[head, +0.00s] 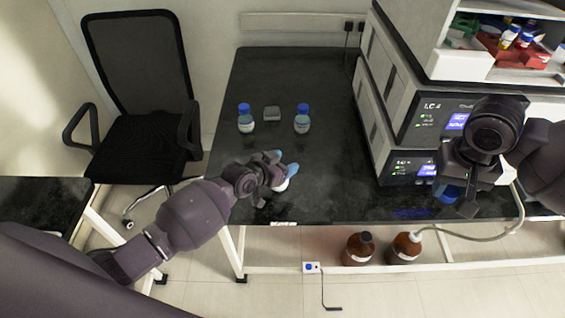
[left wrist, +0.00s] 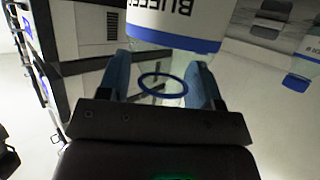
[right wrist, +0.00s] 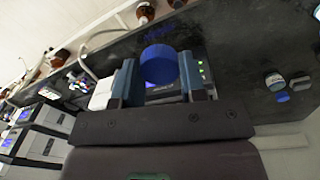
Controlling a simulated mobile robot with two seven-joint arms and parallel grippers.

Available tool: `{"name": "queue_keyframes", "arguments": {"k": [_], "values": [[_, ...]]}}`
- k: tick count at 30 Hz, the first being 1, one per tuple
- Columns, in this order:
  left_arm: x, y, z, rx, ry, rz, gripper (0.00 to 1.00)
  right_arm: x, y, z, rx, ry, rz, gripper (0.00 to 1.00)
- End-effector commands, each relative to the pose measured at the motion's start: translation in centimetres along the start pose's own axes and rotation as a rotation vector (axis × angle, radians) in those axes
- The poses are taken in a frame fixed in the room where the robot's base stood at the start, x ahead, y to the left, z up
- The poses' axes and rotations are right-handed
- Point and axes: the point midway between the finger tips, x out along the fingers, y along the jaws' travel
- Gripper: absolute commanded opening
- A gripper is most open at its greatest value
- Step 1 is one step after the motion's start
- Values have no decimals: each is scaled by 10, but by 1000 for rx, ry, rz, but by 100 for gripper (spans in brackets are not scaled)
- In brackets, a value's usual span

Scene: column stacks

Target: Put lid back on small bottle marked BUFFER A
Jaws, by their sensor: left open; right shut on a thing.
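The small bottle (left wrist: 175,25) shows in the left wrist view with upside-down lettering beginning "BUFFE"; the rest of its mark is cut off. Its uncapped neck has a blue ring (left wrist: 163,86) and lies between my left fingers in that picture. My left gripper (head: 282,170) is open at the bottle, which it mostly hides in the head view; I cannot tell whether the fingers touch it. My right gripper (right wrist: 160,85) is shut on the blue lid (right wrist: 159,65). In the head view the lid (head: 447,193) is held at the right, apart from the bottle.
Two blue-capped bottles (head: 245,123) (head: 302,123) stand further back on the black bench (head: 330,195), with a small grey block (head: 271,113) between them. Stacked LC instruments (head: 425,115) stand at the right. Brown bottles (head: 358,248) are below the bench. The bench middle is clear.

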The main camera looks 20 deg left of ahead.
Motion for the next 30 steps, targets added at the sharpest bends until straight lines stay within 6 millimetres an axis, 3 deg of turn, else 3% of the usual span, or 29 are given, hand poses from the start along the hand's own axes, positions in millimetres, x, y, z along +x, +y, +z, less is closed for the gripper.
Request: {"name": "queue_keyframes", "arguments": {"k": [5,21,30], "values": [[-5,0,-3,0,0,0,59,-4,0,0,0,2,0,17],[-98,0,-3,1,-1,0,59,-15,1,-1,1,7,0,17],[-121,0,-3,1,0,0,59,-16,1,-1,1,7,0,17]]}}
